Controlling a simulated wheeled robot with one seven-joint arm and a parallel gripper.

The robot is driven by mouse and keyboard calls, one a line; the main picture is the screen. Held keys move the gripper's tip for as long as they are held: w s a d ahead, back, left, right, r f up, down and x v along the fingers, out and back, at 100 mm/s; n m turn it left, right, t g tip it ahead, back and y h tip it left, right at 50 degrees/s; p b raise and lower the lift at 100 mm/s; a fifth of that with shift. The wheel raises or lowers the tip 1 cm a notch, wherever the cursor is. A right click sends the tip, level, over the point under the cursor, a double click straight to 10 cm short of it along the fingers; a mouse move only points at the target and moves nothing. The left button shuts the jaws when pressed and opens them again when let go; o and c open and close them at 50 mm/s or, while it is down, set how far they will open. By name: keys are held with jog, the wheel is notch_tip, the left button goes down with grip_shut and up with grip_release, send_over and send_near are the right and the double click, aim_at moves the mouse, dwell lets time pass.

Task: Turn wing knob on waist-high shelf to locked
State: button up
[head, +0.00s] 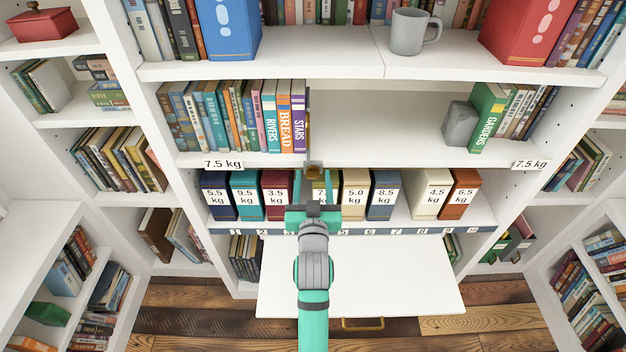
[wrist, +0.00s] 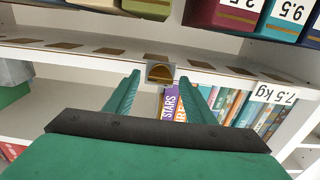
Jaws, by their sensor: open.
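The wing knob is a small brass-coloured piece (head: 314,170) on the front edge of the waist-high shelf (head: 400,158), just right of the book marked STARS. In the wrist view the knob (wrist: 160,72) sits in a grey square mount, straight ahead between my fingertips. My gripper (head: 313,190) is open and empty, with its two green fingers pointing at the shelf edge, one on each side of the knob's line. I cannot tell whether they touch it. The wing's exact angle and any lock marking are too small to read.
Upright books (head: 235,118) stand left of the knob; a grey stone block (head: 460,123) and more books are at right. Below, weight-labelled boxes (head: 385,195) line a numbered shelf, some behind my gripper. A white flap (head: 400,275) juts out under my arm. The shelf's middle is bare.

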jog(key=c, duration=1.1)
